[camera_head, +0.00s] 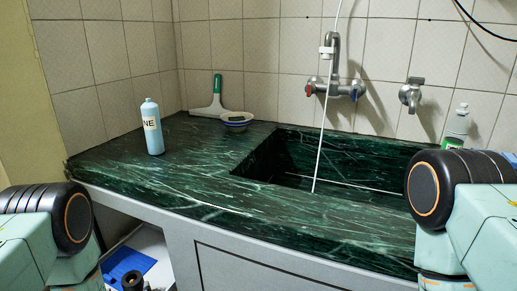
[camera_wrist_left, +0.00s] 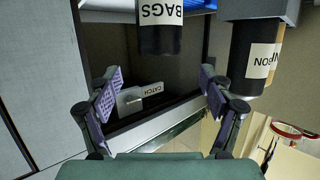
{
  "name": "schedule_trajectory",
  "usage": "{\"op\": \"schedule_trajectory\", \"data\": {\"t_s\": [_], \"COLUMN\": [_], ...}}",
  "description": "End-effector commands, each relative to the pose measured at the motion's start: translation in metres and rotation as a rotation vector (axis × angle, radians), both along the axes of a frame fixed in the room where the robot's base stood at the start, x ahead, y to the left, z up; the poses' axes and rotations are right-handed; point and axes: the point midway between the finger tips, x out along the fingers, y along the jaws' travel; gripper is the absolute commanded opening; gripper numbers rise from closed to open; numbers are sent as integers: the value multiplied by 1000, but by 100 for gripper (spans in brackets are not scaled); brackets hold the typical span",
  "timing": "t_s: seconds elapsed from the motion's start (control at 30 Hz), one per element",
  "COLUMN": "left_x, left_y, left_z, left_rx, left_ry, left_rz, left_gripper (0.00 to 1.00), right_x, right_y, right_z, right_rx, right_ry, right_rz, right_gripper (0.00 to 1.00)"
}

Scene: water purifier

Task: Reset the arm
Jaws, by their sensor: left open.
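My left gripper (camera_wrist_left: 160,78) is open and empty in the left wrist view, with its two purple-padded fingers spread apart. A small grey piece labelled "CATCH" (camera_wrist_left: 145,97) shows between and beyond the fingers, inside a dark opening; I see no contact with it. In the head view, dark round joints of my left and right arms show at the lower left and right edges. My right gripper is not in view.
The green marble counter (camera_head: 180,190) has a sunken sink (camera_head: 330,155) below a wall faucet (camera_head: 330,88).

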Motion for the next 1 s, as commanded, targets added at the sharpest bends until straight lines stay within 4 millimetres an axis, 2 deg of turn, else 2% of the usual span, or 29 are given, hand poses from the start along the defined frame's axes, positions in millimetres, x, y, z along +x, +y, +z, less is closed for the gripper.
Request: {"op": "schedule_trajectory", "data": {"t_s": [0.2, 0.47, 0.67, 1.0], "left_x": [31, 60, 61, 60], "left_y": [11, 20, 20, 20], "left_z": [-9, -19, -8, -8], "left_rx": [0, 1, 0, 0], "left_ry": [-2, -2, 0, 1], "left_rz": [0, 0, 0, 0], "left_gripper": [80, 80, 80, 80], "right_x": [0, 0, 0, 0], "right_y": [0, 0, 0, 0], "right_z": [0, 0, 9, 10], "right_rx": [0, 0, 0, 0], "right_ry": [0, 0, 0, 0], "right_rz": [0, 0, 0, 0], "right_gripper": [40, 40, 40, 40]}}
